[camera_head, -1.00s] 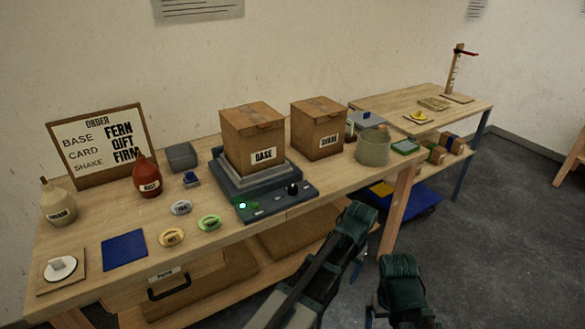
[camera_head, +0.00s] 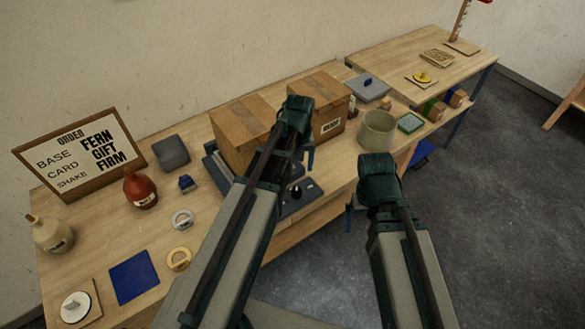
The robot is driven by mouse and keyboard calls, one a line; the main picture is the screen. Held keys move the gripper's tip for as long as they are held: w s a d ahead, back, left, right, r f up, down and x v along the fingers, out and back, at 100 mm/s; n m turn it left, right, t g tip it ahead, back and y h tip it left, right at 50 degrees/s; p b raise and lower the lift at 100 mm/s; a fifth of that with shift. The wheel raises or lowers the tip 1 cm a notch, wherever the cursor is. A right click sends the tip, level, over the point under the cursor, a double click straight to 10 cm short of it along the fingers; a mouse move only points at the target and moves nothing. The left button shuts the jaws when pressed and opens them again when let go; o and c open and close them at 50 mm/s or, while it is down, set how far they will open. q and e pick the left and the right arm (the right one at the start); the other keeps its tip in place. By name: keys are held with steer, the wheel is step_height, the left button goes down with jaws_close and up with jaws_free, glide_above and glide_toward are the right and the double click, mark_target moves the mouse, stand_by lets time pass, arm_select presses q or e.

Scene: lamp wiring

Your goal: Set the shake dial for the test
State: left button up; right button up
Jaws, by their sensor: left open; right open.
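A dark grey machine (camera_head: 213,168) stands on the workbench with a cardboard box (camera_head: 238,125) on it. Its front panel (camera_head: 312,192) carries a black knob (camera_head: 296,191), partly visible just right of my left arm; its setting cannot be read. The order board (camera_head: 82,158) reads BASE FERN, CARD GIFT, SHAKE FIRM. My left gripper (camera_head: 309,158) is open, pointing down above and beyond the knob, apart from it as far as I can tell. My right gripper (camera_head: 349,216) is open and empty, off the bench's front edge. The panel's left part is hidden behind my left arm.
A second box (camera_head: 328,120) and a round pot (camera_head: 377,133) stand right of the machine. A red bottle (camera_head: 140,191), cream bottle (camera_head: 50,235), ring tags (camera_head: 182,219), blue mat (camera_head: 134,277) and white disc on a board (camera_head: 75,307) lie left. A second table (camera_head: 405,60) stands behind right.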

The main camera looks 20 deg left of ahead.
mark_target(297, 191)
arm_select(q)
steer(key=shift+w+a+r, duration=0.15)
step_height(297, 191, down, 14)
steer(key=b, duration=1.4)
steer(key=shift+r, duration=0.1)
steer(key=shift+c, duration=0.2)
jaws_close()
